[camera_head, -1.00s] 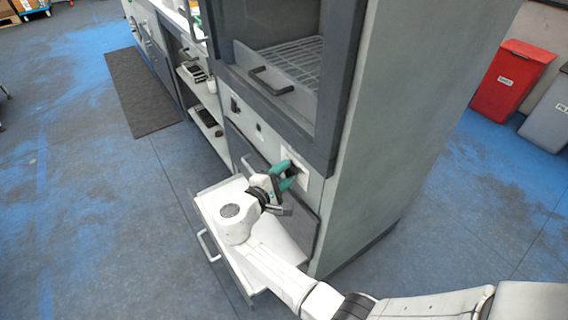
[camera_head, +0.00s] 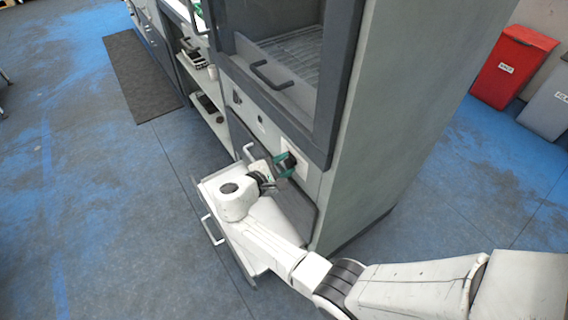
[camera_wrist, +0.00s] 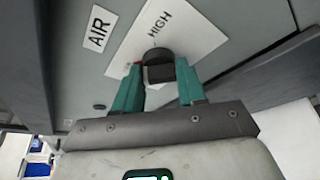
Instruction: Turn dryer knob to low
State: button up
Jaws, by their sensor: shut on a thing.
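The dark dryer knob (camera_wrist: 159,57) sits on a white plate (camera_wrist: 195,45) marked "HIGH" in the wrist view. A small red patch shows at the knob's left edge beside a fingertip. My gripper (camera_wrist: 158,76) has its two teal fingers on either side of the knob and is shut on it. In the head view my gripper (camera_head: 284,163) is at the dryer's (camera_head: 318,177) front panel, below the window. There the knob is largely hidden by the fingers. No "LOW" label can be read in view.
A label reading "AIR" (camera_wrist: 97,28) is left of the white plate. A drawer (camera_head: 212,218) stands open under my arm, close to it. A dark handle (camera_head: 272,76) sticks out above the panel. Red (camera_head: 512,67) and grey (camera_head: 548,108) bins stand far right.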

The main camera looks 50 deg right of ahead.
jog(key=shift+f, duration=0.1)
jog(key=o, duration=1)
jog(key=v, duration=1.1)
jog(key=shift+d, duration=0.1)
jog(key=s+f+m+y+p, duration=0.2)
jog(key=s+m+y, duration=0.25)
jog(key=s, duration=0.55)
jog(key=s+f+m+y+p, duration=0.25)
jog(key=s+y, duration=0.35)
jog(key=s, duration=0.4)
jog(key=s+a+r+y, duration=0.1)
jog(key=s, duration=0.1)
jog(key=s+a+r+m+y, duration=0.1)
jog(key=s+a, duration=0.1)
jog(key=s+a+r+m+t+y, duration=0.1)
jog(key=s+r+y, duration=0.1)
jog(key=shift+a+r, duration=0.15)
jog(key=shift+a, duration=0.25)
